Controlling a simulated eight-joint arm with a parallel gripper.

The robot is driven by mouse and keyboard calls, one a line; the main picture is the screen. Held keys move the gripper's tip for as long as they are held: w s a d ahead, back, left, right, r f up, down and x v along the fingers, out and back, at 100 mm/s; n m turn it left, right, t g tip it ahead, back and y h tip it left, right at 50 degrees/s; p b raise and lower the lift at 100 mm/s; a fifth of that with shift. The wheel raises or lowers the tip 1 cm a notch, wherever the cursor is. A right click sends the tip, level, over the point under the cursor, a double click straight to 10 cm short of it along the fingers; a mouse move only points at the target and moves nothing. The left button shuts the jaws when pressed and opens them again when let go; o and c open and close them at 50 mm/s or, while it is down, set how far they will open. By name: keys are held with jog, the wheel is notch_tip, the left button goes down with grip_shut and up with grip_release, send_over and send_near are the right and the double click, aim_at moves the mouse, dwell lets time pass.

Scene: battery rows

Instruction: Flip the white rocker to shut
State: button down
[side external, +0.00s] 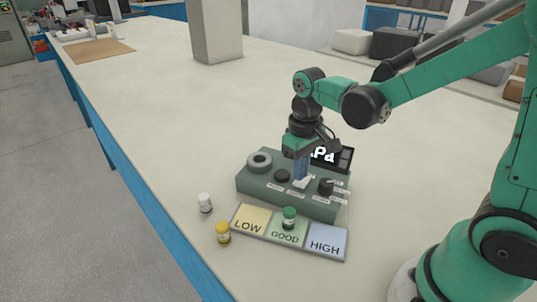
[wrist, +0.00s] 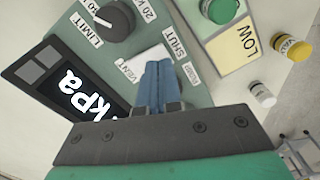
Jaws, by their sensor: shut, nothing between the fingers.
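The white rocker (side external: 302,183) sits on top of a grey-green control box (side external: 262,185), between a black button and a black knob. In the wrist view the rocker (wrist: 148,56) is partly hidden by my fingers, between the labels VENT (wrist: 126,70) and SHUT (wrist: 173,48). Which way it tilts I cannot tell. My gripper (side external: 301,176) points down with its blue fingers together and empty, right at the rocker. In the wrist view the fingertips (wrist: 157,66) overlap the rocker's near edge; whether they touch it I cannot tell.
A kPa display (side external: 330,156) stands behind the box. In front lies a LOW/GOOD/HIGH strip (side external: 265,235) with a green-capped vial (side external: 289,217) on GOOD. Yellow (side external: 223,232) and white (side external: 205,203) vials stand left.

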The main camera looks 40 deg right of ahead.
jog(key=shift+f, duration=0.8)
dwell(0.4)
jog(key=shift+r, duration=3.5)
jog(key=s+t, duration=0.1)
jog(key=t, duration=0.1)
jog(key=s+a+r+t, duration=0.1)
jog(key=t, duration=0.1)
jog(key=s+t, duration=0.1)
jog(key=t, duration=0.2)
jog(key=shift+s+a+r, duration=0.15)
jog(key=shift+s+a, duration=0.05)
jog(key=shift+s, duration=0.15)
